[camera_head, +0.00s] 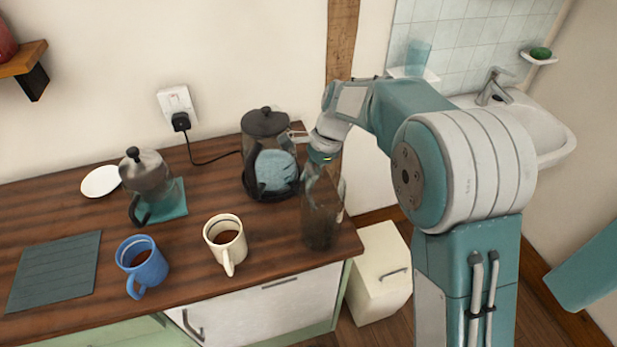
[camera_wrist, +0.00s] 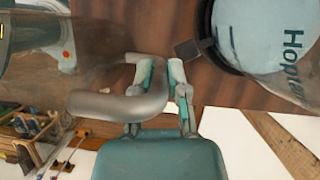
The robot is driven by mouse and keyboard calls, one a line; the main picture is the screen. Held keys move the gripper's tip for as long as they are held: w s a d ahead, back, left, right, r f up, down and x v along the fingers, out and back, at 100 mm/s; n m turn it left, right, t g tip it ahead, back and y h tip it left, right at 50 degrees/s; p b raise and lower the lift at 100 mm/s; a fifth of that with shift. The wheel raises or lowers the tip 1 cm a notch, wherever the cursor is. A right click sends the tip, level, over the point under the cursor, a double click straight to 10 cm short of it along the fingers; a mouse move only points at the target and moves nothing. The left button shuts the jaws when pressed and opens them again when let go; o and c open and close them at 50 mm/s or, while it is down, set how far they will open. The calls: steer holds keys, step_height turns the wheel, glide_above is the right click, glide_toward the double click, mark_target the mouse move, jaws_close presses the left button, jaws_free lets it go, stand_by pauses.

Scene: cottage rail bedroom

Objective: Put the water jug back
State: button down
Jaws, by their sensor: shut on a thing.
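The water jug (camera_head: 320,222) is a clear, brownish-tinted vessel at the right end of the wooden counter. My gripper (camera_head: 325,158) is at its upper part, seen from the side with its fingers mostly hidden. In the wrist view my gripper (camera_wrist: 160,70) is shut on the jug's grey curved handle (camera_wrist: 125,104), with one finger on each side. The see-through body of the jug (camera_wrist: 95,30) fills the left of that view. The jug looks upright; I cannot tell whether its base touches the counter.
A dark-lidded kettle (camera_head: 268,124) stands close left of the jug; its pale blue body (camera_wrist: 262,35) is near my fingers. A white mug (camera_head: 226,240), a blue mug (camera_head: 142,262) and a metal pot (camera_head: 146,172) stand further left. The counter (camera_head: 185,268) ends just right of the jug.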

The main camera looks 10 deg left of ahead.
steer(key=shift+f, duration=0.2)
steer(key=shift+a, duration=0.1)
steer(key=c, duration=0.6)
jaws_free()
steer(key=shift+f, duration=0.1)
steer(key=shift+c, duration=0.2)
